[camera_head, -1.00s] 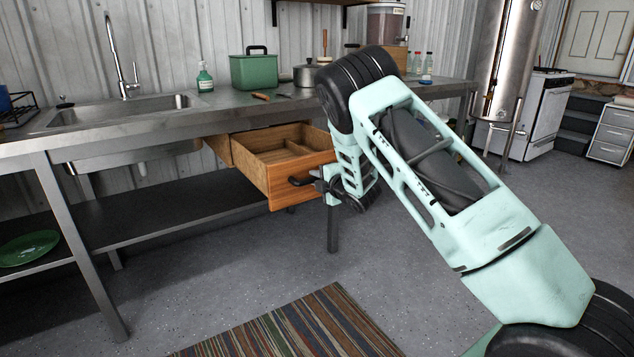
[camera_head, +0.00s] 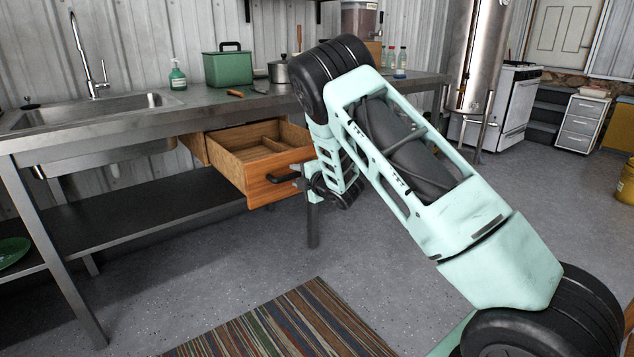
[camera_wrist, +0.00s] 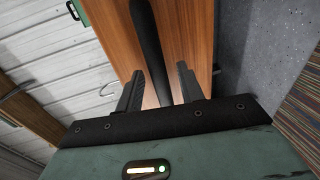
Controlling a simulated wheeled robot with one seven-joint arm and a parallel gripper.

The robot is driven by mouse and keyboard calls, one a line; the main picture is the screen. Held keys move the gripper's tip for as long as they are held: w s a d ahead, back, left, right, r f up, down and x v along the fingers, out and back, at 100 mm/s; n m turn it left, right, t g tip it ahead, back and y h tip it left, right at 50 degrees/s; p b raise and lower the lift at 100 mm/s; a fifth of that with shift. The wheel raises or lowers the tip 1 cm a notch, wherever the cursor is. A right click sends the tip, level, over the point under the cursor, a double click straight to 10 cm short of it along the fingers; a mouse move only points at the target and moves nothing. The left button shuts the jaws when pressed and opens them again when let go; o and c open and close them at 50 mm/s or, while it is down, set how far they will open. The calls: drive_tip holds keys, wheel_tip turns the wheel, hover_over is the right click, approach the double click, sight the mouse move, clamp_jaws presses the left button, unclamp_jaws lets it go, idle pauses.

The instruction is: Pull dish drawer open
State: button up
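The wooden dish drawer (camera_head: 270,181) stands pulled out from under the steel counter, and its divided inside shows empty. Its black bar handle (camera_head: 288,178) is on the front face. My gripper (camera_head: 301,179) is at the right end of the handle, and my arm hides the drawer's right side. In the wrist view, the handle (camera_wrist: 147,35) runs between the two fingers of my gripper (camera_wrist: 160,72). The fingers are apart, with wood visible on both sides of the bar, so they do not look closed on it.
The steel counter (camera_head: 215,106) carries a green box (camera_head: 228,68), a pot (camera_head: 279,72) and a soap bottle (camera_head: 177,75). A striped rug (camera_head: 290,325) lies on the open floor in front.

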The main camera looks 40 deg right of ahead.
drive_tip(key=s+r, duration=0.3)
drive_tip(key=s, duration=1.2)
drive_tip(key=shift+s+d+p, duration=0.25)
drive_tip(key=shift+p, duration=0.2)
